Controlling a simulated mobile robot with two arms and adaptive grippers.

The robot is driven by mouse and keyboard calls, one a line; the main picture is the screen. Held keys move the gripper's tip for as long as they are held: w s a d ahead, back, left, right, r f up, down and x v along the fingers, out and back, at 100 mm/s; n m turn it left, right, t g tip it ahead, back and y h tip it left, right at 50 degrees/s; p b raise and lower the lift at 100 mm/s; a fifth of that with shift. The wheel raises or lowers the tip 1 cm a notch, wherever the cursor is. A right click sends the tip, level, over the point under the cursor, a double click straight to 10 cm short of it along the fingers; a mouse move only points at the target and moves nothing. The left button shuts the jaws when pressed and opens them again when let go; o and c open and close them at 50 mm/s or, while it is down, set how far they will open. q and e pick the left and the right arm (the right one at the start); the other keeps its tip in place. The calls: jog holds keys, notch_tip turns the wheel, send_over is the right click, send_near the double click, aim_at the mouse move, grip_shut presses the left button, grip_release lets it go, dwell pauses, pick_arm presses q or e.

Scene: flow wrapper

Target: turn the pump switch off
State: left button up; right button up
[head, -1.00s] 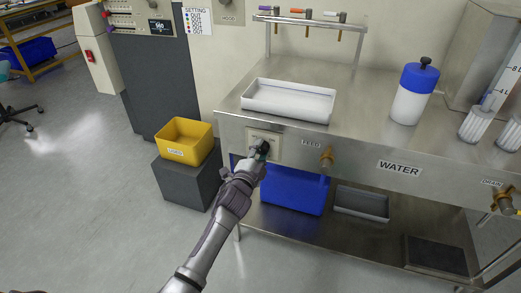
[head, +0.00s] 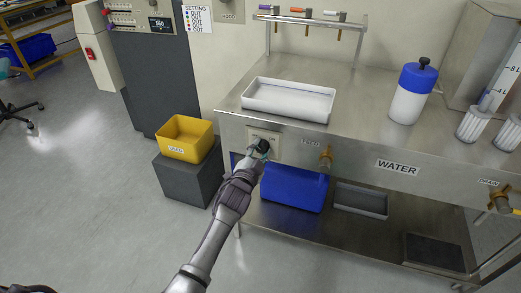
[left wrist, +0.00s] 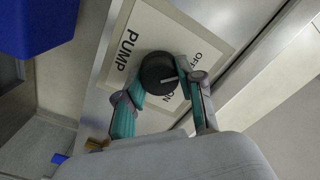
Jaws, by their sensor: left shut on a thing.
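The pump switch is a round black knob (left wrist: 158,74) with a white pointer line, on a cream plate (left wrist: 139,22) marked PUMP, OFF and ON. In the left wrist view the pointer line lies toward the side of the ON and OFF marks; which mark it meets is hard to tell. My left gripper (left wrist: 160,83) has its two teal-padded fingers on either side of the knob, shut on it. In the head view my left gripper (head: 257,153) is at the plate on the bench's front panel and partly hides the knob. My right gripper is not in view.
A white tray (head: 290,116) stands on the steel bench above the plate. A brass FEED valve (head: 325,158) sits right of the plate. A blue bin (head: 296,193) is on the shelf below. A yellow bin (head: 186,155) stands on a grey block at left.

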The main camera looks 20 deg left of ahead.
pick_arm(q)
jog(key=shift+f, duration=0.1)
jog(key=o, duration=1.1)
jog(key=shift+o, duration=0.2)
jog(key=shift+s, duration=0.1)
jog(key=s, duration=1.2)
jog(key=shift+a, duration=0.2)
jog(key=shift+w, duration=0.1)
